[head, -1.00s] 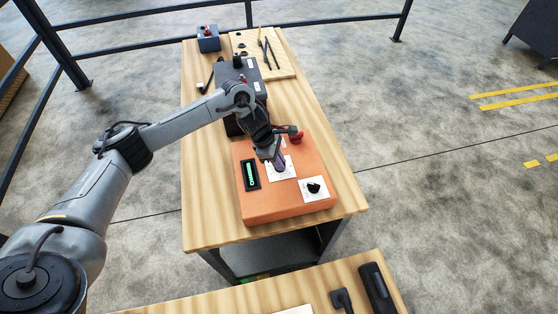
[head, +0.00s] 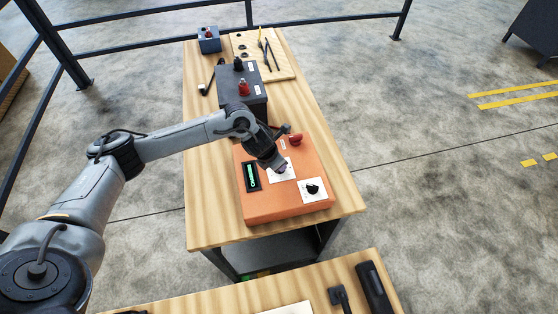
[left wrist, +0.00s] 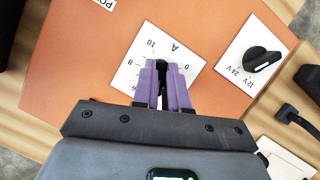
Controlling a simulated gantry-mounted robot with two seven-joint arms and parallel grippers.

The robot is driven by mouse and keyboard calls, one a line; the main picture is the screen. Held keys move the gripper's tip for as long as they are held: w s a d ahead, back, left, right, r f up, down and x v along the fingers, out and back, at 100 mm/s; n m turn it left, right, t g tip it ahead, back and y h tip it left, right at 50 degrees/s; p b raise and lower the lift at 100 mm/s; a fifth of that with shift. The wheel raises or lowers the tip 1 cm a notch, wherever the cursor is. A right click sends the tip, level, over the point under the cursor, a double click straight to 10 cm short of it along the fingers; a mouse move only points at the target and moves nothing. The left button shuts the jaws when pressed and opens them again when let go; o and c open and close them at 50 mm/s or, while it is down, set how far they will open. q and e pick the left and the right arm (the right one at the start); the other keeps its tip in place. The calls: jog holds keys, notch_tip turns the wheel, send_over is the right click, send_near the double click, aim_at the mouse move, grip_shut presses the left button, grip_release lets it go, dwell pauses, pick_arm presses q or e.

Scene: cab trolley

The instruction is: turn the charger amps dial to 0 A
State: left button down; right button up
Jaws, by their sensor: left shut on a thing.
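The orange charger (head: 285,205) sits on the near part of the wooden trolley top. Its amps dial plate (left wrist: 150,47) is white with numbers and an "A"; the black amps knob (left wrist: 161,65) is mostly hidden between my fingers. My left gripper (head: 281,168) is shut on this knob, its purple fingers (left wrist: 163,85) on either side of it in the left wrist view. The knob's pointer is too covered to read. My right gripper is not in view.
A black voltage knob (head: 313,188) on a white plate, marked 12V and 24V, is beside the amps dial. A red knob (head: 295,139), a green display (head: 251,177) and a dark battery box (head: 240,88) are near my arm. A second wooden surface (head: 230,298) is in front.

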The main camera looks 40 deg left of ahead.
pick_arm(q)
jog(key=shift+d+r+n+y+p, duration=0.1)
jog(key=shift+r+n+y+p, duration=0.2)
jog(key=shift+n+p, duration=0.55)
jog(key=n+y+p, duration=0.1)
jog(key=n+p, duration=0.3)
jog(key=n+g+y+p, duration=0.1)
jog(key=n+p, duration=0.2)
jog(key=n, duration=0.1)
jog(key=n+y+p, duration=0.2)
jog(key=n+p, duration=0.2)
jog(key=shift+w+d+g+p, duration=0.1)
jog(key=shift+d+g+p, duration=0.05)
jog(key=shift+g+p, duration=0.25)
jog(key=n+p, duration=0.1)
jog(key=n, duration=0.2)
jog(key=shift+g+y+p, duration=0.3)
jog(key=shift+g+p, duration=0.1)
jog(key=shift+f+n+g+p, duration=0.1)
jog(key=shift+n+g+p, duration=0.25)
jog(key=shift+n, duration=0.4)
jog(key=n+g, duration=0.1)
jog(key=n, duration=0.2)
jog(key=shift+f+p, duration=0.1)
jog(key=shift+p, duration=0.3)
jog(key=shift+w+n+g, duration=0.1)
jog(key=shift+n+g, duration=0.15)
jog(key=shift+n, duration=0.35)
jog(key=c, duration=1.2)
grip_release()
